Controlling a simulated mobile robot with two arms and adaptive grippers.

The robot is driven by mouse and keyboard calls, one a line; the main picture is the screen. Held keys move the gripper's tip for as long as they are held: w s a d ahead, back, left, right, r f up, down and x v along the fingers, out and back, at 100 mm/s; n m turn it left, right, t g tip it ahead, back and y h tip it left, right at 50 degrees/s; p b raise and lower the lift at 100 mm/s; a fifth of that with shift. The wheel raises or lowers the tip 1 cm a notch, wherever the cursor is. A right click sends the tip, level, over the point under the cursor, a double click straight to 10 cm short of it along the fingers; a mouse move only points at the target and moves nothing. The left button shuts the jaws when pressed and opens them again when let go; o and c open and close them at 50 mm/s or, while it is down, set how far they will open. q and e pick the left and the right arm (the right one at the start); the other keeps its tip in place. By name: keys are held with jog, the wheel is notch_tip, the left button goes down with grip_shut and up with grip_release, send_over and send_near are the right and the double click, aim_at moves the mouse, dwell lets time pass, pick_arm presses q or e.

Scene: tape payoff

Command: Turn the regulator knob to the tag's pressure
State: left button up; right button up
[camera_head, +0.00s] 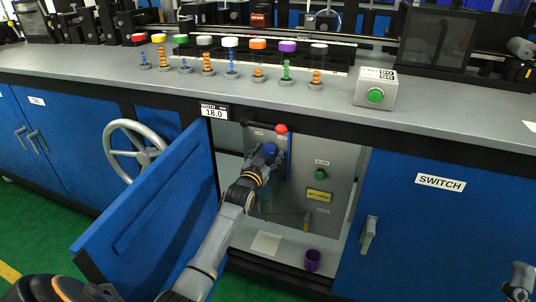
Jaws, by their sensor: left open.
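My left gripper (266,155) reaches into the open cabinet bay. Its open fingers are at a blue round knob (270,150) on the grey back panel. The fingers cover much of the knob, so I cannot tell whether they touch it or how it is turned. A yellow tag (319,196) with small print is on the panel to the right; its text is too small to read. My right gripper is not in view.
A blue door (155,215) stands open left of the bay. A red ball-ended lever (281,129) is just above the knob; a green button (321,174) is to its right. A closed blue SWITCH door (430,235) is at right.

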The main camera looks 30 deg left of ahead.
pick_arm(q)
jog(key=c, duration=1.1)
jog(key=shift+c, duration=0.2)
jog(key=n+p, duration=0.1)
jog(key=p, duration=0.1)
jog(key=shift+r+n+p, duration=0.1)
jog(key=shift+n+p, duration=0.25)
jog(key=shift+n, duration=0.05)
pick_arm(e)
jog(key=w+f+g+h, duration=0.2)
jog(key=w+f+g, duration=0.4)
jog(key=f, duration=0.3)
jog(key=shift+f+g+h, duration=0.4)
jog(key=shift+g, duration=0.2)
pick_arm(q)
jog(key=o, duration=1.1)
jog(key=shift+o, duration=0.2)
